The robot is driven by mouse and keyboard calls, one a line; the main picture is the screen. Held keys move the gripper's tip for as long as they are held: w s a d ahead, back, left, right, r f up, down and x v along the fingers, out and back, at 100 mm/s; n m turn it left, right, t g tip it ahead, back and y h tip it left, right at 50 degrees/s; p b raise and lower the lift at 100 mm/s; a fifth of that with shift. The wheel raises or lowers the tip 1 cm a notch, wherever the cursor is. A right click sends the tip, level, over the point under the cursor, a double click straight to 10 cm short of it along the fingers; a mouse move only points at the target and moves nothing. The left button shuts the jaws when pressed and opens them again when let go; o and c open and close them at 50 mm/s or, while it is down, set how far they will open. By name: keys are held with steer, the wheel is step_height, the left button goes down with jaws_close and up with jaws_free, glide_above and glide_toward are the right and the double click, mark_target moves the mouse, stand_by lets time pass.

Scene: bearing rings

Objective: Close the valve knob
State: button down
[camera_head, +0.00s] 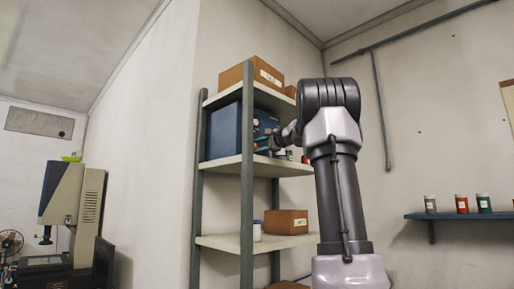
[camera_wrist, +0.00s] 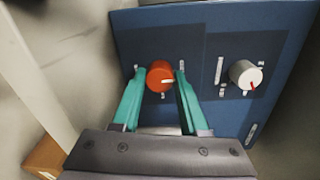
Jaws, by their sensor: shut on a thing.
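A red valve knob with a white pointer mark (camera_wrist: 160,75) sits on the blue panel (camera_wrist: 215,20) in the wrist view. The mark lies roughly sideways, toward the right. My gripper (camera_wrist: 160,82) has its two teal fingers on either side of the red knob and is shut on it. In the head view the blue box (camera_head: 224,130) stands on the upper middle shelf, and my gripper (camera_head: 268,148) reaches its front from the right. The knob is too small to make out clearly there.
A white knob with a red mark (camera_wrist: 245,74) is on the panel just right of the red one. A shelf post (camera_wrist: 38,75) stands close on the left. Cardboard boxes (camera_head: 286,222) sit on other shelves. A wall shelf (camera_head: 450,215) holds several jars.

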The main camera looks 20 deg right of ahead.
steer(key=shift+c, duration=2.2)
jaws_free()
steer(key=shift+f, duration=0.1)
steer(key=v, duration=1)
steer(key=shift+s+d, duration=0.15)
steer(key=shift+s, duration=0.2)
steer(key=shift+s, duration=0.1)
